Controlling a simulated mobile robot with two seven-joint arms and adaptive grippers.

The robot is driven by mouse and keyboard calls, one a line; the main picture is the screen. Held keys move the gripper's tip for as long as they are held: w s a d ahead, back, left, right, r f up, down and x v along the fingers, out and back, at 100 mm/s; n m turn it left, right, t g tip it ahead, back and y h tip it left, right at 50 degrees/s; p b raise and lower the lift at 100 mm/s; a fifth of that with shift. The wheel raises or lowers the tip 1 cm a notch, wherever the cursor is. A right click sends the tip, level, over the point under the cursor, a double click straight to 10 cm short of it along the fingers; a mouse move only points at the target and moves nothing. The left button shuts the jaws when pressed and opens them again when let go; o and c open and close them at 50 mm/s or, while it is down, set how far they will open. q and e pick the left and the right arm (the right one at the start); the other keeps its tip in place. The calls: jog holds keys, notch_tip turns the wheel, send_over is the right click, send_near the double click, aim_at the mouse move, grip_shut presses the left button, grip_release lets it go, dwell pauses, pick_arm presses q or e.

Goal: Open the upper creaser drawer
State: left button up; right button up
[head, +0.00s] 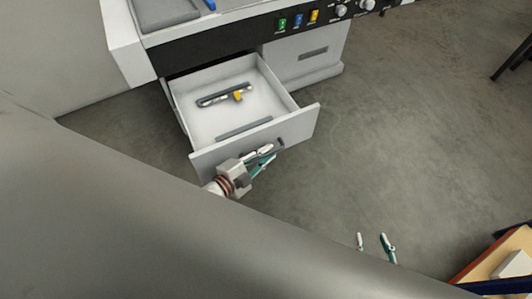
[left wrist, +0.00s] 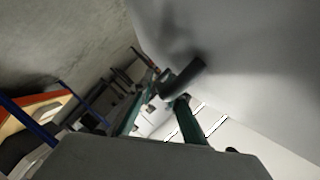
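The creaser drawer (head: 205,158) is pulled far out from under the machine; I cannot tell if another drawer lies below it. Its handle (head: 279,146) is a dark bar on the front panel, also seen in the left wrist view (left wrist: 186,76). My left gripper (head: 264,158) is at the front panel, its teal fingers closed around the handle; the left wrist view shows the fingers (left wrist: 162,102) meeting at the bar. My right gripper (head: 374,241) is low in the head view, fingers apart and empty, away from the drawer.
The drawer holds a dark grey tool (head: 222,96) with a yellow part. The creaser body (head: 225,40) has coloured switches and knobs; a closed grey panel (head: 305,58) is right of the drawer. The floor (head: 400,130) between is clear.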

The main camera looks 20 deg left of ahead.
pick_arm(q)
jog(key=shift+s+a, duration=0.1)
jog(key=shift+s, duration=0.1)
jog(key=v, duration=1.1)
jog(key=shift+s+r, duration=0.15)
jog(key=shift+s, duration=0.1)
jog(key=shift+a, duration=0.1)
